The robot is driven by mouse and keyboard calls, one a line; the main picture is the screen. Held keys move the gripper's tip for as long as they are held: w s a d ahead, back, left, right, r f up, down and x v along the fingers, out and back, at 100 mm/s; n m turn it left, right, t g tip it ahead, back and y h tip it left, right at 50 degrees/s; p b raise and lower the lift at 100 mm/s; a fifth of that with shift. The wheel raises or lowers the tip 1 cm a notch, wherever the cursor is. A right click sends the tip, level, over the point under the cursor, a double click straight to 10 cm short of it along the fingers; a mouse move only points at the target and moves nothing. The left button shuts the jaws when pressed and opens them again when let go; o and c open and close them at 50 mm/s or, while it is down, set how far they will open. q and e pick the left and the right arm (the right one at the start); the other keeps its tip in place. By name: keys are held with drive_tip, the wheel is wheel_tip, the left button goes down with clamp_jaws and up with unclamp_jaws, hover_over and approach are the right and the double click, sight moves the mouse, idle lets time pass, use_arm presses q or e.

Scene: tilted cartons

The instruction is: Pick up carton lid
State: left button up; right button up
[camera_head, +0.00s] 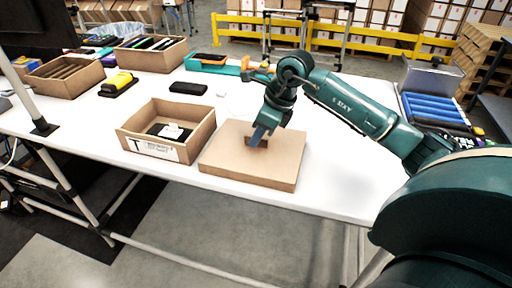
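The carton lid (279,169) is a flat brown cardboard piece lying on the white table near its front edge. My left gripper is not in view.
The white table (225,98) is clear behind the lid. A black item (188,88) and a yellow-and-black item (118,83) lie further back. Two more cartons (66,77) (151,54) stand at the back left. A blue-filled bin (435,107) sits at the right.

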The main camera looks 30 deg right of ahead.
clamp_jaws()
